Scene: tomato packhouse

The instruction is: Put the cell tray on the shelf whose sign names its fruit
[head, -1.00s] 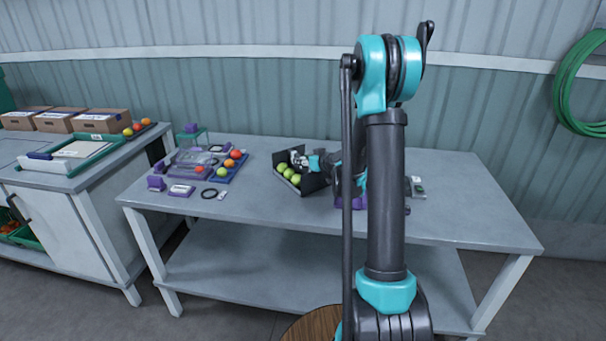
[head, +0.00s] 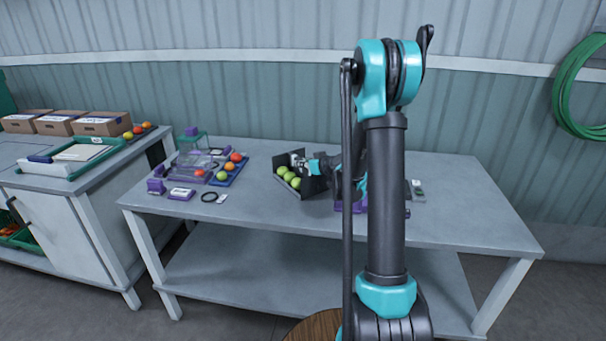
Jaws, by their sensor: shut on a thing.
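A dark cell tray (head: 313,187) holds several green round fruits (head: 290,177) in a row. It is near the middle of the long grey table, with dark upright sides behind and to the right of the fruits. My gripper (head: 299,163) is at the tray's back right side and is shut on it. The fingertips are small here and partly lost against the dark tray. I cannot tell whether the tray rests on the table or is just above it. I can make out no shelf sign with readable fruit names.
A blue tray (head: 222,183) with red, orange and green fruits, a clear box (head: 190,168), purple blocks and a black ring (head: 209,196) lie left on the table (head: 450,215). Cardboard boxes (head: 101,123) stand on the left bench. The table's right end is clear.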

